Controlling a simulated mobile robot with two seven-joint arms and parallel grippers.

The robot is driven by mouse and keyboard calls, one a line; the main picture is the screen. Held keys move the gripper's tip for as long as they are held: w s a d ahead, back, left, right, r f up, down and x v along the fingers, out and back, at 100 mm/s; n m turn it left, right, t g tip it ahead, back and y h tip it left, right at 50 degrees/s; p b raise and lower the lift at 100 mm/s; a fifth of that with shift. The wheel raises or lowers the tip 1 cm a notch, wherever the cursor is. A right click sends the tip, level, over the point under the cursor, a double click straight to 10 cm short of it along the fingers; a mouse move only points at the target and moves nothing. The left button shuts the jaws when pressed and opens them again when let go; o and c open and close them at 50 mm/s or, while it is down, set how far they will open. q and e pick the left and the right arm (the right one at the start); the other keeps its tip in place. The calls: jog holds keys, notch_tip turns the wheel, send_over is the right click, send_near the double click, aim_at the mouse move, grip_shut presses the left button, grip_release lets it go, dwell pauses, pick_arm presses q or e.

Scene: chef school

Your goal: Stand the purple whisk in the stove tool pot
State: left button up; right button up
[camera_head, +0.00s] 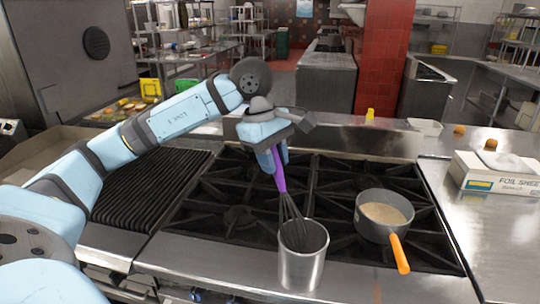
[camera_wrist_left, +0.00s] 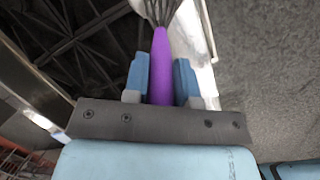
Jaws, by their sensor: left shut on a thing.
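The purple whisk (camera_head: 280,176) hangs from my left gripper (camera_head: 271,160) with its dark wire head pointing down. The gripper is shut on the purple handle, near its upper end. In the left wrist view the whisk handle (camera_wrist_left: 161,65) sits between the two blue fingers of the left gripper (camera_wrist_left: 161,82). The metal tool pot (camera_head: 302,262) stands upright at the front of the stove. The lower end of the whisk's wires overlaps the pot's mouth in the head view; whether it is inside cannot be fully told. My right gripper is not seen.
A grey saucepan (camera_head: 384,214) with an orange handle stands on the burners to the right of the pot. A foil sheet box (camera_head: 497,172) lies on the right counter. A ridged griddle (camera_head: 150,190) is left of the burners.

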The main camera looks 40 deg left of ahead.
aim_at(281, 186)
pick_arm(q)
jog(key=shift+b+x, duration=0.6)
jog(key=shift+x, duration=0.45)
jog(key=b+x, duration=0.3)
jog(key=x, duration=0.1)
jog(key=shift+w+d+f, duration=0.1)
jog(key=shift+f, duration=0.3)
jog(key=o, duration=0.9)
jog(key=shift+o, duration=0.6)
jog(key=shift+r, duration=0.1)
